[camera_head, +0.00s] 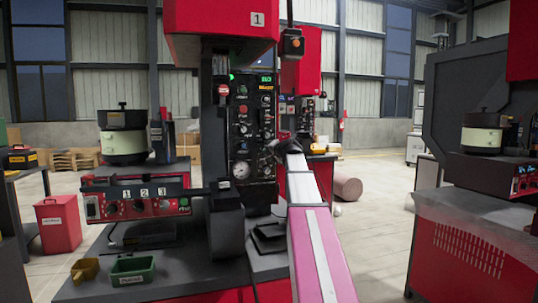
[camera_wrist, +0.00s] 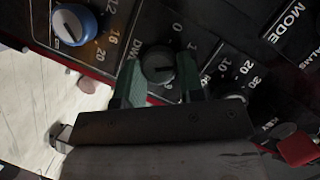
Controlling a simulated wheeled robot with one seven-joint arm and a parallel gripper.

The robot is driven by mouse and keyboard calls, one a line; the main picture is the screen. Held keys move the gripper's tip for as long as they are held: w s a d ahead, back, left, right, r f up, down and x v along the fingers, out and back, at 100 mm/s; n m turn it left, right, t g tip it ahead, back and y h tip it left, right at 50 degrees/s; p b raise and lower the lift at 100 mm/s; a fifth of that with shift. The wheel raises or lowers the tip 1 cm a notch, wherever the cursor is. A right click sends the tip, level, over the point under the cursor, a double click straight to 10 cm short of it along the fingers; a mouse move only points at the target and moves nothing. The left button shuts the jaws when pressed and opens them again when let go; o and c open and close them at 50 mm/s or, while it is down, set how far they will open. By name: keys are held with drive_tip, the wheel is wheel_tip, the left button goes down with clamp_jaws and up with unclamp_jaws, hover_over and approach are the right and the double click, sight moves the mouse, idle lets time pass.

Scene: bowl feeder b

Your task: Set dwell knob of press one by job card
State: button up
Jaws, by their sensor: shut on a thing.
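Press one (camera_head: 220,20) is red and carries a "1" sign. Its black control panel (camera_head: 240,106) has several knobs, lights and a gauge. My gripper (camera_wrist: 160,72) is at the right side of that panel. In the wrist view its two green fingers are shut on a black round knob (camera_wrist: 158,63), one on each side. Beside this knob the panel reads "DW", with the rest hidden by a finger; a 0 shows at its upper right. The knob's exact pointer setting is hard to read. I cannot make out a job card.
A blue knob (camera_wrist: 76,23) with a scale to 20 is at upper left in the wrist view. Another dark knob (camera_wrist: 232,96) is close on the right. A red part (camera_wrist: 297,148) is at lower right. Left are a bowl feeder (camera_head: 122,140) and a green bin (camera_head: 133,269).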

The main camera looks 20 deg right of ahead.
drive_tip(key=m, duration=0.2)
drive_tip(key=m+t+y, duration=0.1)
drive_tip(key=m, duration=0.2)
drive_tip(key=shift+d+f+m+t+y, duration=0.1)
drive_tip(key=shift+f+m+t+y, duration=0.2)
drive_tip(key=shift+t+y, duration=0.1)
idle(0.3)
drive_tip(key=o, duration=0.9)
drive_tip(key=v, duration=1.1)
